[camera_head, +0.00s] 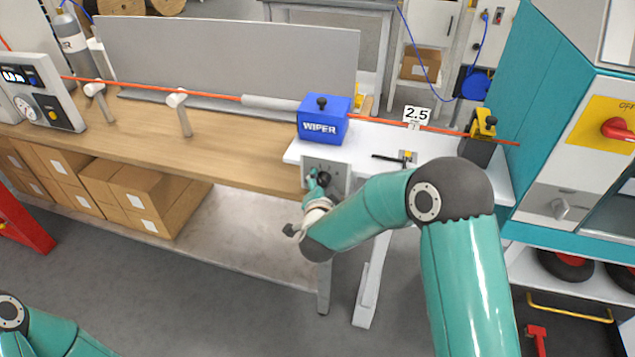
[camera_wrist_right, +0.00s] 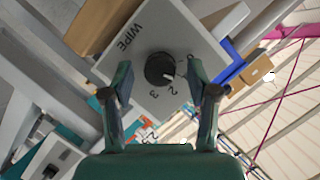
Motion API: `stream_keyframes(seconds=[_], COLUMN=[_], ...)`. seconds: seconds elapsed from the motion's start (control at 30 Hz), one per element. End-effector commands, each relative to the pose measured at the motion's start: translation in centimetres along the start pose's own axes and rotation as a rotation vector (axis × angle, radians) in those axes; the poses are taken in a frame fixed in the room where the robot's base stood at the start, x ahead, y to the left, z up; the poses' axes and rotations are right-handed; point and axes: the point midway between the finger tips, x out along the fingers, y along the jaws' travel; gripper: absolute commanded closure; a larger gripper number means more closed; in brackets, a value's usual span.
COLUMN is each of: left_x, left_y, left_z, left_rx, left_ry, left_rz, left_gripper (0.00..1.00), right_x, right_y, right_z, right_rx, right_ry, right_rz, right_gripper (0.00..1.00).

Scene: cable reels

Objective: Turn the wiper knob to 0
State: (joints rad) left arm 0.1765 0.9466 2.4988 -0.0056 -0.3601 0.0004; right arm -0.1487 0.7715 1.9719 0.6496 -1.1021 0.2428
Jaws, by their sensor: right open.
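The wiper knob (camera_wrist_right: 159,69) is a round black dial on a grey panel (camera_wrist_right: 192,42) marked "WIPE", with the numerals 2 and 3 readable beside it. Its white pointer mark faces the 2. My right gripper (camera_wrist_right: 158,73) is open, with one finger on each side of the knob; I cannot tell whether they touch it. In the head view the knob (camera_head: 324,178) sits on the front panel below the blue WIPER box (camera_head: 322,128), and my right gripper (camera_head: 317,181) is at it, partly hiding it. My left gripper is out of view.
An orange cable (camera_head: 375,121) runs through the WIPER box along the bench (camera_head: 240,150). A 2.5 sign (camera_head: 416,115) and a yellow-black clamp (camera_head: 481,128) stand to the right. A teal machine with a red switch (camera_head: 617,128) is at far right.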

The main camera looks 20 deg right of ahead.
Motion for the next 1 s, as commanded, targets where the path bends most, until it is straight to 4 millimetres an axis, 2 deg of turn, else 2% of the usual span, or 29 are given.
stream_keyframes(seconds=[0.37,0.73,0.77,1.0], left_x=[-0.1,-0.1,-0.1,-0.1], left_y=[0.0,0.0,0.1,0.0], left_z=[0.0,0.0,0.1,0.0], left_rx=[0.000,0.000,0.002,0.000], left_ry=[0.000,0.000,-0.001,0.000], left_rz=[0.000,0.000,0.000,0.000], left_gripper=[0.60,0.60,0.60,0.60], right_x=[0.7,0.6,0.2,0.6], right_y=[0.0,0.0,-0.9,-0.3], right_z=[0.1,0.1,1.2,0.4], right_rx=[-0.001,-0.001,-0.002,-0.006], right_ry=[-0.002,-0.002,-0.005,-0.007], right_rz=[0.000,-0.001,-0.004,-0.004], right_gripper=[0.41,1.00,1.00,1.00])
